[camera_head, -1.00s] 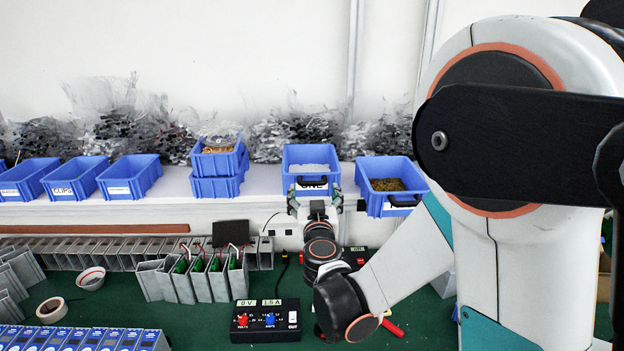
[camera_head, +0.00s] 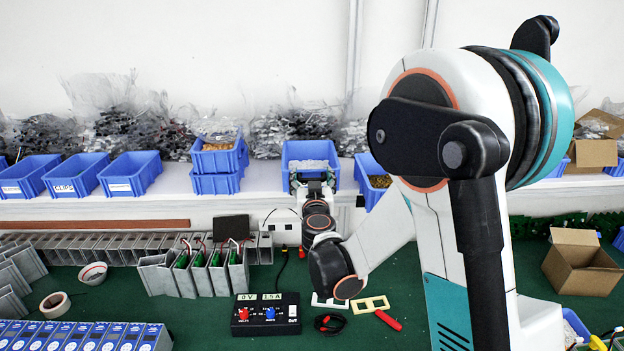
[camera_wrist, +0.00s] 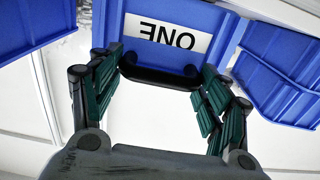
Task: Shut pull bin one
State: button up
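Pull bin one (camera_head: 309,151) is a blue open-topped bin with pale contents on the white shelf in the head view. In the wrist view its blue front (camera_wrist: 220,28) carries an upside-down "ONE" label (camera_wrist: 167,33) and a black handle (camera_wrist: 158,78). My gripper (camera_head: 313,181) is in front of the bin. In the wrist view my gripper (camera_wrist: 160,70) has its fingers spread apart, one at each end of the handle. Nothing is seen clamped between them; whether they touch the handle I cannot tell.
A blue bin with brown contents (camera_head: 367,172) stands to the right, partly hidden by my arm. Stacked blue bins (camera_head: 217,184) stand to the left. A control box (camera_head: 266,315) and grey housings (camera_head: 163,277) are on the green bench below.

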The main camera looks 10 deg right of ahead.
aim_at(311, 172)
jog(key=c, duration=0.3)
jog(key=w, duration=0.1)
jog(key=w+b, duration=0.1)
jog(key=w, duration=0.2)
jog(key=shift+w+d+f, duration=0.1)
jog(key=shift+w+d, duration=0.05)
jog(key=shift+d, duration=0.25)
jog(key=o, duration=1.2)
jog(key=shift+o, duration=0.2)
jog(key=s+a, duration=0.2)
jog(key=s, duration=1)
jog(key=shift+a, duration=0.2)
jog(key=shift+a+b, duration=0.1)
jog(key=shift+b, duration=0.25)
